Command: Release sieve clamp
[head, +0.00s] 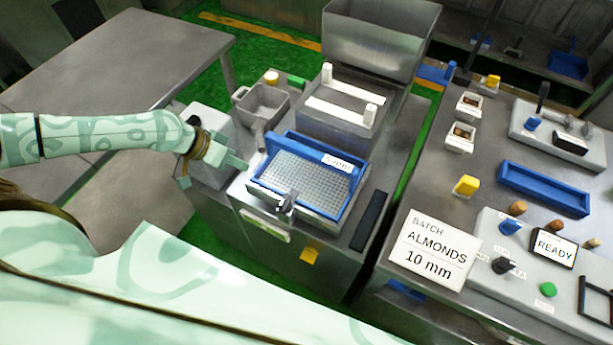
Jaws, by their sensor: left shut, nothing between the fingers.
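The sieve (300,183) is a metal mesh in a blue frame, seated on the steel machine in the middle of the head view. A small white label (337,163) on its back rim seems to read 5 mm. A small grey metal piece, perhaps the clamp (287,204), sits at the sieve's front edge; I cannot tell its exact position. My left gripper (238,162) is shut and empty, just left of the sieve's blue frame and apart from the clamp. My right gripper is not in view.
Behind the sieve are a steel hopper (378,38), a block with white bars (338,112) and a grey scoop (260,103). A black strip (370,220) lies right of the sieve. A sign (434,250) reads BATCH ALMONDS 10 mm. A READY display (554,248) stands on the right bench.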

